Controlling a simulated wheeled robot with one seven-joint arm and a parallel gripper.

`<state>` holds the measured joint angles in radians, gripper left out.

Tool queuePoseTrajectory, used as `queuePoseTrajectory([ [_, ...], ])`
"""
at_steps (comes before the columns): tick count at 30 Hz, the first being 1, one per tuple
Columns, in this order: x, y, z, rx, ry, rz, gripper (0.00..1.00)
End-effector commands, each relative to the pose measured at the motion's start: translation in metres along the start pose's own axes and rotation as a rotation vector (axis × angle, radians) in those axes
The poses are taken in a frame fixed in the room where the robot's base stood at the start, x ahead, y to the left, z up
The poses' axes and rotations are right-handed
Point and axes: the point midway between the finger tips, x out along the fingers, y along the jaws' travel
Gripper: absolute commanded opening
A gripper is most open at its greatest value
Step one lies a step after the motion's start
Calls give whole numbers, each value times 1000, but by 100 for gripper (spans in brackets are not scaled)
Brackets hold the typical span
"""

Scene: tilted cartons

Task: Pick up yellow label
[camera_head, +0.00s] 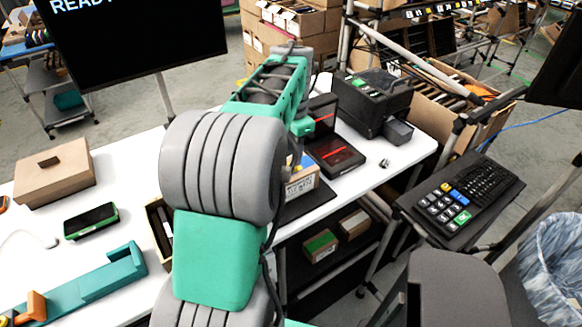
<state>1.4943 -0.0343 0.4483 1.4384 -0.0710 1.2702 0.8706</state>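I cannot make out a yellow label in the head view. My green and grey arm rises through the middle of the picture and covers part of the white table (385,178). My gripper does not show; the arm links hide that area. A small carton (302,184) with printed text shows just right of the arm, partly hidden by it. A black label printer (372,100) stands at the table's back right. A black scanner-like device (335,155) with red lit strips is in front of it.
A brown box (55,173), a black and green handheld device (91,221) and a teal tool (85,286) lie on the left of the table. A dark monitor (135,38) stands behind. A keypad panel (460,194) and a clear bin bag (552,268) are at right.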

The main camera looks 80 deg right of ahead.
Motion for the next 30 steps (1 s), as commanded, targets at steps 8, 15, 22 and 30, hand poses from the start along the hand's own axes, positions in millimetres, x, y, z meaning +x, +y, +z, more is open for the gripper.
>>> queuePoseTrajectory([
  [8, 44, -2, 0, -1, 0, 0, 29],
  [15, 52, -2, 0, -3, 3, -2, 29],
  [22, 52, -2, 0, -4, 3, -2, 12],
  [30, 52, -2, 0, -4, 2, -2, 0],
])
